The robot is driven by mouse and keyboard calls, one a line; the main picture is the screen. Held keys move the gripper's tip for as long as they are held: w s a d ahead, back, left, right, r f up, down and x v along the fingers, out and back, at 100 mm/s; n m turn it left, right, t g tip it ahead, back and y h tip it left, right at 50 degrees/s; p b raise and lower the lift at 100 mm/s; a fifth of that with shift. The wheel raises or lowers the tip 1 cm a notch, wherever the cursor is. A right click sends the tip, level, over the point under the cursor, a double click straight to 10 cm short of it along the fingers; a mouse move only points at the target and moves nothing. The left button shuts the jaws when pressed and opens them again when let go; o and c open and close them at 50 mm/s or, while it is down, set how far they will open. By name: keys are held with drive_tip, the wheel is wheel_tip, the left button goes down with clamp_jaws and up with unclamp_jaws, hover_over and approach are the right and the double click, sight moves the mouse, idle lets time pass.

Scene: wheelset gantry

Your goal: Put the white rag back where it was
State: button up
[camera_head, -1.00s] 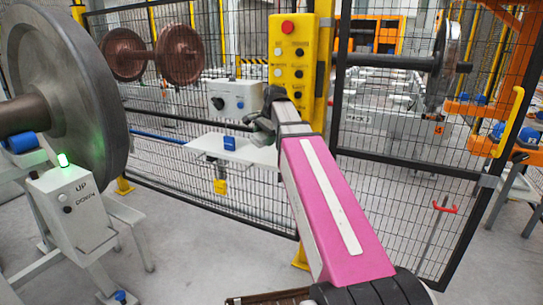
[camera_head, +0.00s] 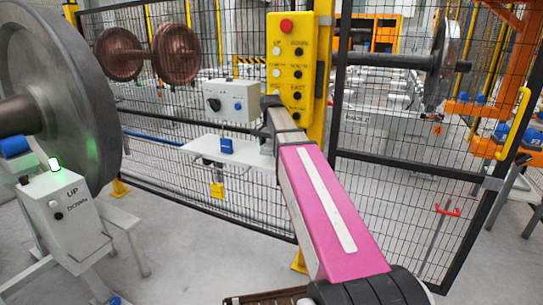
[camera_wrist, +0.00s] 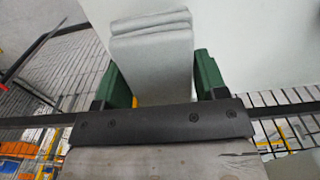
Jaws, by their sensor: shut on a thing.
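The white rag (camera_wrist: 152,45) is a folded, pale grey-white stack of layers in the wrist view. It sits between the two green fingers of my gripper (camera_wrist: 163,78), which is shut on it. A broad pale surface (camera_wrist: 262,48) lies beside and behind the rag in that view; I cannot tell whether the rag touches it. In the head view my forearm hides the gripper and the rag, at the right end of a white shelf (camera_head: 200,149) on the mesh fence.
A blue padlock (camera_head: 227,146) is on the shelf. A grey control box (camera_head: 231,101) and a yellow button panel (camera_head: 291,70) are close to my arm. The mesh fence (camera_head: 165,175) stands behind. A large wheel (camera_head: 82,90) and an UP/DOWN box (camera_head: 68,215) are at left.

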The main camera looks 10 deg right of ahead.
sight(272, 161)
drive_tip(key=shift+w+d+f, duration=0.2)
drive_tip(key=shift+w+f, duration=0.1)
drive_tip(key=shift+w, duration=0.05)
drive_tip(key=shift+f, duration=2)
drive_tip(key=o, duration=0.8)
drive_tip(key=shift+o, duration=0.2)
drive_tip(key=shift+r, duration=0.15)
wheel_tip(272, 161, up, 12)
drive_tip(key=shift+f, duration=0.1)
